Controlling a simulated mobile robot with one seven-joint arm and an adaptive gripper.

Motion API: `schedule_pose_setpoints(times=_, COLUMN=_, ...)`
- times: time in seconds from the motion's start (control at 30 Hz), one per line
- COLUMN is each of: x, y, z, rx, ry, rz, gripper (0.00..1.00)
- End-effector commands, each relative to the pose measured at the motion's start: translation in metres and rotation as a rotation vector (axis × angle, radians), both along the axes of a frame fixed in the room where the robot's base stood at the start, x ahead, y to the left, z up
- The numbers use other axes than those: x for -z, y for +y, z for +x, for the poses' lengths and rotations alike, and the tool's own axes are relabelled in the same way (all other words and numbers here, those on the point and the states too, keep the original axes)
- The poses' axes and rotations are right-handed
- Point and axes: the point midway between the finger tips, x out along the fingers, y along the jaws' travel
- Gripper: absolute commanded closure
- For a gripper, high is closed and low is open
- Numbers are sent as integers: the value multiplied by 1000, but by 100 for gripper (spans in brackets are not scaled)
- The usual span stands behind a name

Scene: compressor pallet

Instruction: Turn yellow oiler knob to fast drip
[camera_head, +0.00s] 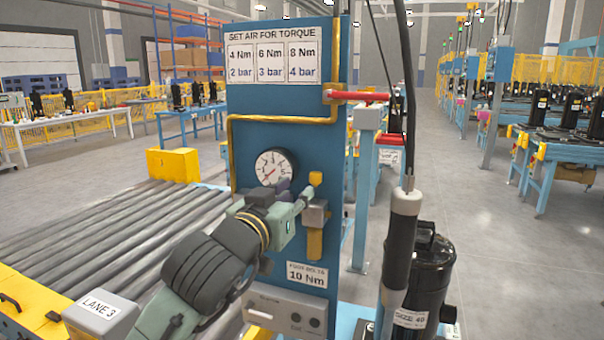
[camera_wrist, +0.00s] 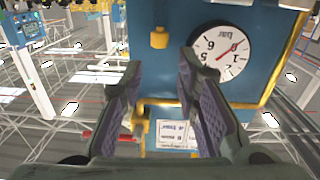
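The yellow oiler knob (camera_head: 316,178) sits on top of the grey oiler body (camera_head: 315,213) on the blue panel, with a yellow bowl (camera_head: 314,243) below. In the wrist view, which is upside down, the knob (camera_wrist: 158,38) shows beyond the fingertips and left of the gauge. My gripper (camera_head: 300,197) is just left of the oiler in the head view. In the wrist view my gripper (camera_wrist: 157,75) is open, its two padded fingers well apart with nothing between them. Whether a finger touches the oiler body cannot be told.
A pressure gauge (camera_head: 275,167) is close to my gripper on the panel. A red lever (camera_head: 358,96) on a yellow pipe (camera_head: 232,150) juts out above. A hanging grey-and-black tool (camera_head: 402,235) and a black compressor (camera_head: 433,275) stand at right. A roller conveyor (camera_head: 110,235) lies at left.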

Motion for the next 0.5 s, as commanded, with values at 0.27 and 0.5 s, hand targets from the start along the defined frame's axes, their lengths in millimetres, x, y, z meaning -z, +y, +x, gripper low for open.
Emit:
schedule_pose_setpoints(times=0.27, x=-4, y=-19, z=50, rx=1, ry=1, rz=1, gripper=71)
schedule_pose_setpoints(times=0.5, x=-2, y=-30, z=80, rx=0, ry=-2, rz=2, gripper=71)
